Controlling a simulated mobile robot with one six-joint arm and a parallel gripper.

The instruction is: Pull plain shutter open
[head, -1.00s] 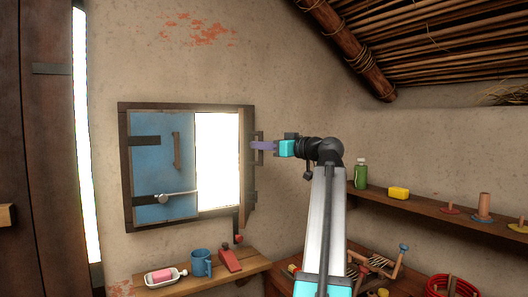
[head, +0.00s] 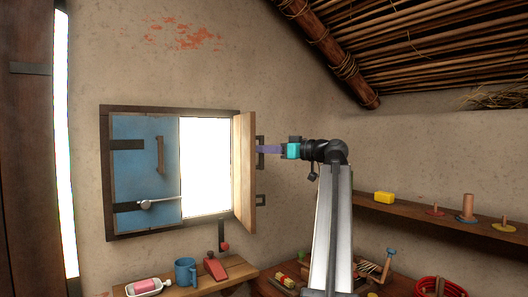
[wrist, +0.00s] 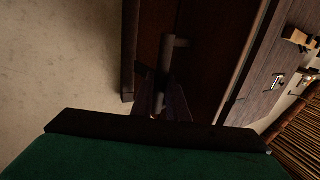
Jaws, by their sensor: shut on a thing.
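The plain shutter (head: 244,175) is a pale wooden leaf at the right of the window, standing out from the frame into the room. Its lit inner face shows, and the window's right half is uncovered. My gripper (head: 262,149) is at its outer side, to the right, and appears shut on the shutter's handle. The wrist view shows the handle (wrist: 170,55) as a dark bar at the fingers (wrist: 163,95), with the dark shutter face behind it. The exact contact is in shadow. The blue shutter (head: 140,180) covers the window's left half, with a metal latch (head: 147,204) across it.
Below the window a ledge (head: 205,285) carries a blue mug (head: 185,272), a red wedge-shaped thing (head: 214,265) and a small tray with a pink-labelled thing (head: 145,287). Bare wall lies right of the shutter.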

